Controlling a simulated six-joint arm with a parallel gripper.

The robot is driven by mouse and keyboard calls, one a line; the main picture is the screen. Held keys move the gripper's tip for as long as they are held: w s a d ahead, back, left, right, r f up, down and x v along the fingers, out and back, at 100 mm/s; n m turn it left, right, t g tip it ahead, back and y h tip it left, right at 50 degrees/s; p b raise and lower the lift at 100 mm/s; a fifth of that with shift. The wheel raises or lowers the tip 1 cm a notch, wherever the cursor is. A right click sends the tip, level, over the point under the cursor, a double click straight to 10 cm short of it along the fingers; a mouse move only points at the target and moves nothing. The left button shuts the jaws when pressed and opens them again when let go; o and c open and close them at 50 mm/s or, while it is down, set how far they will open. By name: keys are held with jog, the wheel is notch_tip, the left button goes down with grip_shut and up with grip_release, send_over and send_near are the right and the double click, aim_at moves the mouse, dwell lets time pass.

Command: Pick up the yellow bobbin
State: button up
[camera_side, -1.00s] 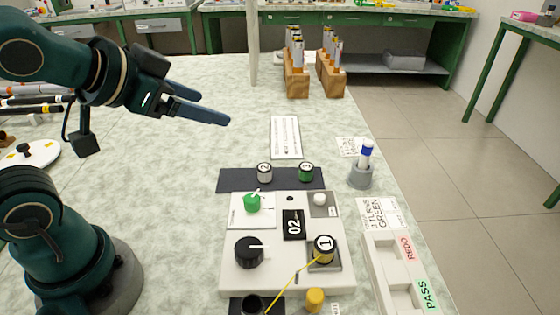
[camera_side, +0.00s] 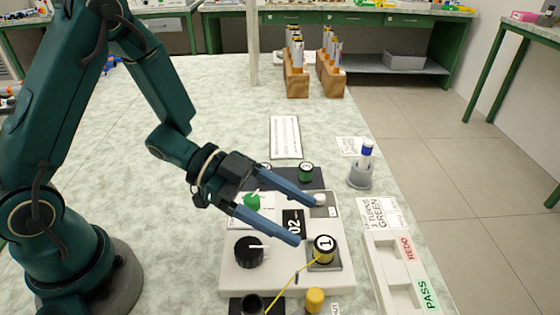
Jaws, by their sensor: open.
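The yellow bobbin (camera_side: 324,250), with a white top marked 1 and dark rims, stands upright on a grey square at the front right of the white device (camera_side: 232,280). A yellow thread runs from it down left to a dark cup (camera_side: 253,304). My gripper (camera_side: 307,222) is open and empty, its two blue fingers pointing right over the device. The lower fingertip appears just up and left of the bobbin in the picture; the gap in height is hard to judge. The bobbin is not covered by the fingers.
A green knob (camera_side: 251,201), a black knob (camera_side: 249,251) and a white button (camera_side: 320,199) sit on the device. A green bobbin (camera_side: 305,172) stands behind. A yellow cylinder (camera_side: 314,300) is in front, a pen holder (camera_side: 360,177) and white tray (camera_side: 377,272) at right.

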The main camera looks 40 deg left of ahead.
aim_at(324, 243)
jog(key=shift+s+f+n, duration=0.25)
jog(key=shift+f+n, duration=0.05)
jog(key=shift+f, duration=0.6)
jog(key=shift+x, duration=2.45)
jog(key=shift+f, duration=0.1)
grip_shut()
